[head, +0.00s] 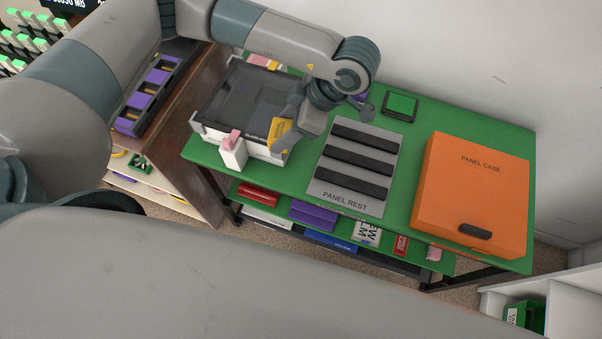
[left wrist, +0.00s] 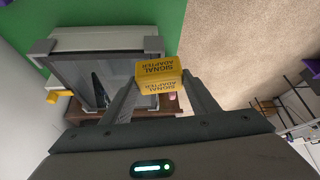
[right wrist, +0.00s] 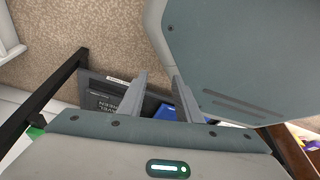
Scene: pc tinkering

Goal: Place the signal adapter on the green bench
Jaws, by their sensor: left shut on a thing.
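The signal adapter is a small yellow block (head: 281,133) with dark lettering, also seen in the left wrist view (left wrist: 159,70). My left gripper (head: 287,128) is shut on it and holds it by the front right corner of a dark glass-topped white case on the green bench (head: 399,231). In the left wrist view, the adapter sits between the two fingertips (left wrist: 159,82). I cannot tell whether it touches the case or bench. My right gripper (right wrist: 159,76) is open and empty, with a lower shelf beyond it.
The dark-topped case (head: 243,97), a pink-and-white item (head: 233,151), the grey panel rest (head: 346,203) and the orange panel case (head: 474,190) occupy the bench top. A small dark-green device (head: 400,103) lies at the back. Narrow green strips show between them.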

